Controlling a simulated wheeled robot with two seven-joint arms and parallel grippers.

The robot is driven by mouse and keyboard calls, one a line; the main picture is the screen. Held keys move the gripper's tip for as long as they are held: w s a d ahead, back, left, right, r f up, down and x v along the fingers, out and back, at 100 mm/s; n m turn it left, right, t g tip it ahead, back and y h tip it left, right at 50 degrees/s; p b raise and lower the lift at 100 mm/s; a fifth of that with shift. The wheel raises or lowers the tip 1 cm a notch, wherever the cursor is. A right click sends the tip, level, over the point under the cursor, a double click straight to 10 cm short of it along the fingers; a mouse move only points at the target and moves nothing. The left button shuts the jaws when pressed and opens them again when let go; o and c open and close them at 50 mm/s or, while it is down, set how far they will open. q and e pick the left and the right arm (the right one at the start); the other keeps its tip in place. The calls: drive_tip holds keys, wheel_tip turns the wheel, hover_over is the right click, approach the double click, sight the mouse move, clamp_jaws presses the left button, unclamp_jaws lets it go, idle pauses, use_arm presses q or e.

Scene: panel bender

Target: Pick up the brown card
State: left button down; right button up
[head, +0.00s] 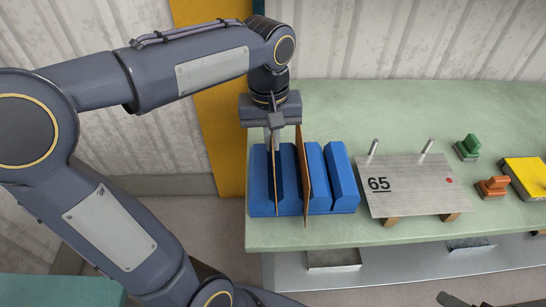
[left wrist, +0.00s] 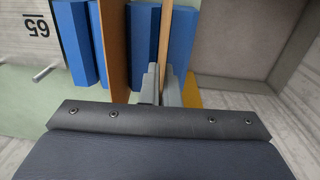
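A blue slotted rack (head: 345,190) stands on the green bench. Two thin cards stand upright in its slots. The left one, a light brown card (head: 276,203), has its narrow edge toward the head camera; the wrist view shows its edge too (left wrist: 166,35). The right one, an orange-brown card (head: 305,185), stands beside it, apart from the fingers; its face shows in the wrist view (left wrist: 114,45). My left gripper (head: 274,148) points down over the rack, with its fingers on both sides of the light brown card, apparently against it. The card's lower part is still within the rack.
Right of the rack is a metal plate marked 65 (head: 420,185) with two upright pins. Green (head: 467,148) and orange (head: 492,187) stamp-like pieces and a yellow block (head: 526,176) lie farther right. A lower shelf (head: 400,268) runs under the green bench (head: 330,115).

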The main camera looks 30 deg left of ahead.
use_arm(q)
drive_tip(key=shift+r+p, duration=1.75)
drive_tip(key=shift+r, duration=0.4)
drive_tip(key=shift+f, duration=0.15)
